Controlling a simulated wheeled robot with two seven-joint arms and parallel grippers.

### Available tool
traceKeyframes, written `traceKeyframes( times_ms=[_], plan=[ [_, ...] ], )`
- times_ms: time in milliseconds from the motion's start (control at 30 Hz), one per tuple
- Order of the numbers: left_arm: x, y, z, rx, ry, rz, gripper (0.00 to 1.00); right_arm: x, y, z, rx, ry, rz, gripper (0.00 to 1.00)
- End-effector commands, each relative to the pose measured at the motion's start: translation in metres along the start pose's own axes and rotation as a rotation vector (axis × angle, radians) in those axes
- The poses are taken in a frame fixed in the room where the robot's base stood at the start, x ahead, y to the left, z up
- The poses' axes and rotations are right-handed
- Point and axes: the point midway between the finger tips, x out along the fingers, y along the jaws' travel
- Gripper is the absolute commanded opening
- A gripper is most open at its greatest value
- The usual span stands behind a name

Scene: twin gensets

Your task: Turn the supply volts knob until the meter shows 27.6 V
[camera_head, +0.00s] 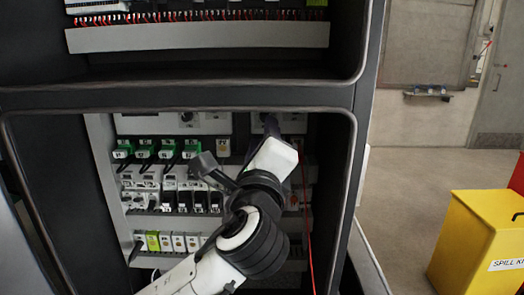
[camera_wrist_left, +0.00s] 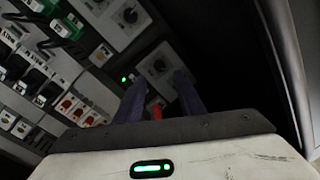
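A round dark knob (camera_wrist_left: 160,66) on a grey panel shows in the wrist view, just beyond my left fingertips, with a small lit green lamp to its left. A second dark knob (camera_wrist_left: 130,15) sits on another panel further up. I cannot read which one is the supply volts knob. My left gripper (camera_wrist_left: 158,82) has its two dark fingers apart, pointing at the nearer knob; no contact is clear. In the head view the left gripper (camera_head: 270,125) reaches into the upper right of the cabinet bay, its arm hiding part of the panels. No meter reading is legible. My right gripper is not in view.
The cabinet frame (camera_head: 345,190) borders the bay on the right, with a shelf edge (camera_head: 200,37) above. Rows of green connectors (camera_head: 145,148) and breakers (camera_head: 185,200) are left of my arm. A red cable (camera_head: 305,220) hangs to its right. A yellow spill-kit bin (camera_head: 475,240) stands outside.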

Motion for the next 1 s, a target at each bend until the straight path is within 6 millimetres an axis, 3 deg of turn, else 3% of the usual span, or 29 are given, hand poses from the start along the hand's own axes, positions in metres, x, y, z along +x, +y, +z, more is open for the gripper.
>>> traceKeyframes(
  times_ms=[100, 267, 600, 700, 767, 867, 1000],
  plan=[
    [-0.021, 0.001, -0.001, -0.002, 0.001, 0.0, 0.36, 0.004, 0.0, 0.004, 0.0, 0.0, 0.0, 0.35],
    [-0.036, 0.001, 0.0, -0.001, 0.001, 0.0, 0.36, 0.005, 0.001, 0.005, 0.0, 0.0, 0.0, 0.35],
    [-0.039, 0.0, 0.0, 0.0, 0.0, 0.001, 0.36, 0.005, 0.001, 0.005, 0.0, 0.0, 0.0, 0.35],
    [-0.038, 0.008, -0.004, -0.02, 0.013, 0.015, 0.36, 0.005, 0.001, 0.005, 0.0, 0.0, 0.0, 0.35],
    [-0.037, 0.023, -0.012, -0.061, 0.039, 0.041, 0.36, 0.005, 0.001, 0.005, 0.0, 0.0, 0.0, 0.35],
    [-0.037, 0.069, -0.035, -0.199, 0.109, 0.123, 0.36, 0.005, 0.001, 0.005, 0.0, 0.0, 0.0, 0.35],
    [-0.054, 0.161, -0.081, -0.505, 0.211, 0.3, 0.36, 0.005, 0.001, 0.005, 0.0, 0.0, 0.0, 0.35]
  ],
)
